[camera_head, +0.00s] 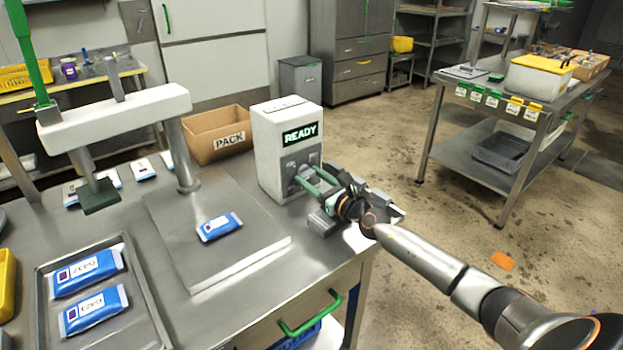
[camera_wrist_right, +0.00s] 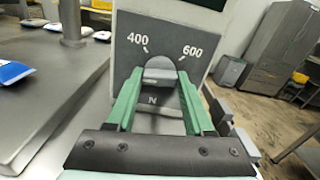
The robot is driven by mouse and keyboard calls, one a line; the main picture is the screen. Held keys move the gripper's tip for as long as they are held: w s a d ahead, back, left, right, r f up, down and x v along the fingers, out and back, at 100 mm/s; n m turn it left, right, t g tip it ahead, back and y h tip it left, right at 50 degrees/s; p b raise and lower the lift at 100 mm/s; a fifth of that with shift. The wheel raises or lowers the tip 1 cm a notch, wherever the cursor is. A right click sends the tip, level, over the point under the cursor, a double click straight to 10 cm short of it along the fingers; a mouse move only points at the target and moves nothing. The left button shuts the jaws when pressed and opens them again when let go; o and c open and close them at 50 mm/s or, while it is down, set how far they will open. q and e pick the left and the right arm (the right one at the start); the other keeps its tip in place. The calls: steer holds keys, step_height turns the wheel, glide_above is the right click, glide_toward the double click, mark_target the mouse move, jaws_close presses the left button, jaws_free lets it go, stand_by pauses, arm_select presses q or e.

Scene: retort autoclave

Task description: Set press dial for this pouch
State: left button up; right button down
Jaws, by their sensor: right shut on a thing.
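The press's control box (camera_head: 285,150) stands on the steel bench and its screen reads READY. In the right wrist view the grey dial (camera_wrist_right: 160,72) sits between the marks 400 and 600, with an N below. My right gripper (camera_head: 305,183) is shut on the dial, its green fingers (camera_wrist_right: 158,88) on either side of it. The dial's pointer direction is unclear. A blue and white pouch (camera_head: 219,227) lies on the press's flat plate (camera_head: 255,255). The press (camera_head: 115,105) has a white beam, a green lever and a dark pad. My left gripper is not in view.
A metal tray (camera_head: 143,318) with two labelled blue pouches (camera_head: 88,272) is at the front left. A cardboard box marked PACK (camera_head: 217,137) stands behind the plate. Several more pouches (camera_head: 143,168) lie behind the press. A steel table (camera_head: 500,125) stands at the right, with open floor between.

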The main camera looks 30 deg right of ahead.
steer(key=n, duration=0.5)
steer(key=shift+f, duration=0.1)
steer(key=shift+n+p, duration=0.4)
steer(key=shift+n, duration=0.8)
steer(key=shift+c, duration=1.4)
jaws_free()
steer(key=shift+s+d, duration=0.1)
steer(key=shift+s, duration=0.3)
steer(key=s, duration=0.3)
steer(key=s+p, duration=0.1)
steer(key=s, duration=0.2)
steer(key=s+p, duration=0.1)
steer(key=s, duration=0.2)
steer(key=shift+s+d, duration=0.4)
steer(key=shift+s, duration=0.95)
